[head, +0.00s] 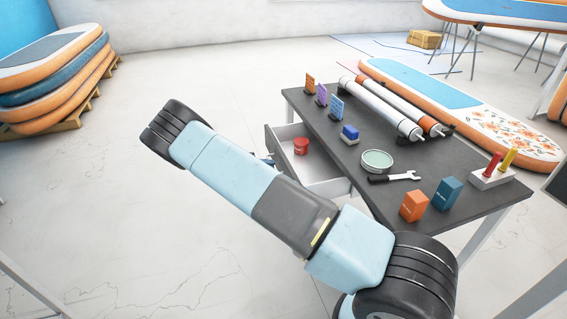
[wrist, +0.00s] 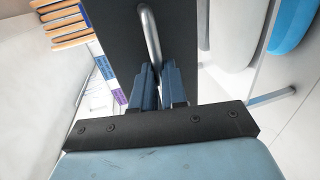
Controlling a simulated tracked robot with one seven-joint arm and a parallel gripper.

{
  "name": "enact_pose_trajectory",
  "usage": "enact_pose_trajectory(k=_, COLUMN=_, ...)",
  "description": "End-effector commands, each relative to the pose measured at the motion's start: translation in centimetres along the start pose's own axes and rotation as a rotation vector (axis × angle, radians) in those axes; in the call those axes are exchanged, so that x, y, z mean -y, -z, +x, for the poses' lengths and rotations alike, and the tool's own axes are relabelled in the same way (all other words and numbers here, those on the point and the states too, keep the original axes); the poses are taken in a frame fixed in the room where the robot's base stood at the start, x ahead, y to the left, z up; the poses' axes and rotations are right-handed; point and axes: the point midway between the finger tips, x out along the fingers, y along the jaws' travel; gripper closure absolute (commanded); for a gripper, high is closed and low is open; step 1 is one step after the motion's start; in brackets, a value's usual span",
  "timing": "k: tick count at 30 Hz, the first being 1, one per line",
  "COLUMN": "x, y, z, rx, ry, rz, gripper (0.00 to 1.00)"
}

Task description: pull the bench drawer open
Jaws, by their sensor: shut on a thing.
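The bench (head: 375,150) has a dark grey top and pale legs in the head view. Its drawer (head: 322,170) stands out from the left side, open, with a pale interior and a red pot (head: 301,146) inside. In the wrist view the dark drawer front (wrist: 118,30) carries a curved metal bar handle (wrist: 150,35). My gripper (wrist: 160,75) has its blue fingers shut on the lower end of this handle. In the head view my arm hides most of the gripper and the handle.
Stacked boards (head: 58,70) stand far left. The floor left of the drawer is clear.

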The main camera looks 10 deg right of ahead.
Motion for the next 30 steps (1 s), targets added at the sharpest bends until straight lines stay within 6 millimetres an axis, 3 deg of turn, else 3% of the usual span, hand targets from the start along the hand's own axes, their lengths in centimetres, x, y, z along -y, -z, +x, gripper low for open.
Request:
enact_pose_trajectory(k=3, x=0.9, y=-0.1, z=-2.3, rx=-0.001, ry=0.006, rz=-0.004, gripper=1.0)
enact_pose_trajectory(k=10, x=1.5, y=-0.1, z=-4.9, rx=0.001, ry=0.006, rz=-0.003, gripper=1.0)
enact_pose_trajectory(k=26, x=1.7, y=-0.1, z=-5.8, rx=0.001, ry=0.005, rz=-0.004, gripper=1.0)
enact_pose_trajectory(k=27, x=1.6, y=-0.1, z=-5.8, rx=0.001, ry=0.005, rz=-0.003, gripper=0.87)
enact_pose_trajectory(k=30, x=1.6, y=-0.1, z=-5.8, rx=0.002, ry=0.004, rz=-0.003, gripper=0.77)
